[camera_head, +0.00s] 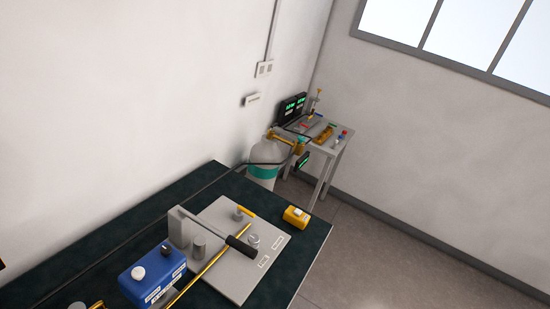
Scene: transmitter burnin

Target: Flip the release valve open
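A light grey panel (222,268) lies on the dark bench. Two small labels on the panel are too small to read. My gripper is not in this view.
A yellow device (296,216) sits at the bench's right edge. Beyond stand a grey cylinder (264,157) with a teal band and a small side table (336,146) with instruments. Open floor (375,255) lies right.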

